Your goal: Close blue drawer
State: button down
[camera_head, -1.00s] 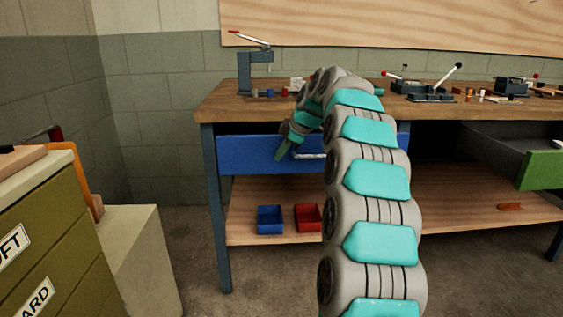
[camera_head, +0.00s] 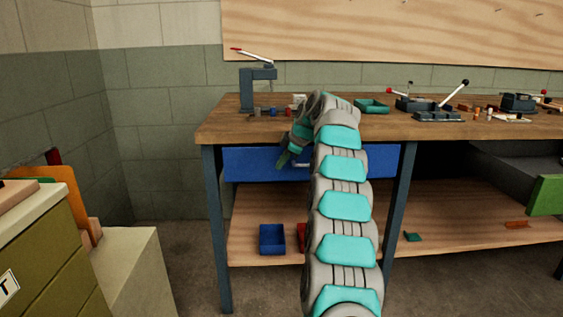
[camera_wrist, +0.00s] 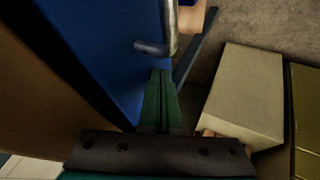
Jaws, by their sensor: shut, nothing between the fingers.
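The blue drawer (camera_head: 250,163) is at the left end of the workbench. Its front sits between the bench legs, flush or nearly flush under the top; any small gap cannot be told. My gripper (camera_head: 283,161) is at the drawer front, left of its silver handle (camera_head: 301,166), which my arm partly hides. In the wrist view, my gripper's green fingers (camera_wrist: 161,75) are together and empty. They point along the blue front (camera_wrist: 110,50), just short of the metal handle (camera_wrist: 158,46). Whether they touch the front cannot be told.
A green drawer (camera_head: 546,195) stands open at the right. A blue bin (camera_head: 272,239) and a partly hidden red bin are on the lower shelf. An olive cabinet (camera_head: 45,245) stands at the left. Tools crowd the wooden benchtop (camera_head: 220,125); open floor lies before the bench.

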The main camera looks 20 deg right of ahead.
jog(key=shift+w+d+r, duration=0.1)
jog(key=shift+w+r, duration=0.05)
jog(key=shift+w, duration=0.1)
jog(key=shift+r, duration=0.1)
dwell(0.3)
